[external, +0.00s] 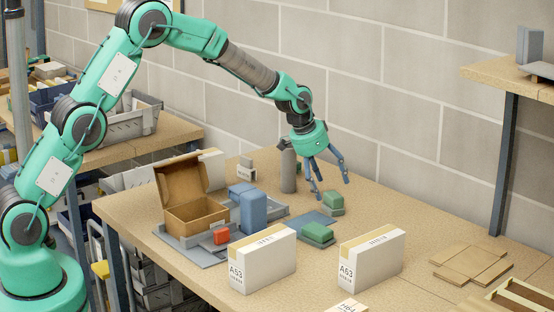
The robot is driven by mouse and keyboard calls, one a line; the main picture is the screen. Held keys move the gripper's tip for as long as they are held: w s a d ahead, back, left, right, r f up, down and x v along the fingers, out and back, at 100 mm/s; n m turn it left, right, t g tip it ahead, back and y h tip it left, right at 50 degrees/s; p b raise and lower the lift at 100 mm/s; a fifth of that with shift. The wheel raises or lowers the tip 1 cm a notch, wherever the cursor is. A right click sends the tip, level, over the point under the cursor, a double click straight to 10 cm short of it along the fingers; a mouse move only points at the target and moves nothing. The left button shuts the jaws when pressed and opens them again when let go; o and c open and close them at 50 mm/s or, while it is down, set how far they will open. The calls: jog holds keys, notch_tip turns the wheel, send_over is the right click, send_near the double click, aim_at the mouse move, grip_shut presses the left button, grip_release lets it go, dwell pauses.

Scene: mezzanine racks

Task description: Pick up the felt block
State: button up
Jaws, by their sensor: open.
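Two green blocks look like possible felt blocks; I cannot tell the material for sure. One green block (333,199) sits on a grey-green piece toward the back of the table. The other green block (317,231) lies nearer the front, also on a grey-green base, beside a flat blue-grey mat. My gripper (331,186) points down with its blue-grey fingers spread, open and empty. Its fingertips are just above or beside the back green block in the picture. I cannot tell whether they touch it.
A grey cylinder (288,171) stands left of my gripper. A blue upright block (252,212), an open cardboard box (197,215) and a red block (222,238) are at the left. Two white A63 boxes (262,262) (371,260) stand in front. The table's back right is clear.

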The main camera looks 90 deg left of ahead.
aim_at(331, 194)
jog(key=shift+f, duration=0.1)
jog(key=shift+b+x, duration=0.85)
jog(key=shift+x, duration=1.65)
jog(key=shift+a, duration=0.1)
jog(key=shift+s+f, duration=0.1)
jog(key=c, duration=1.8)
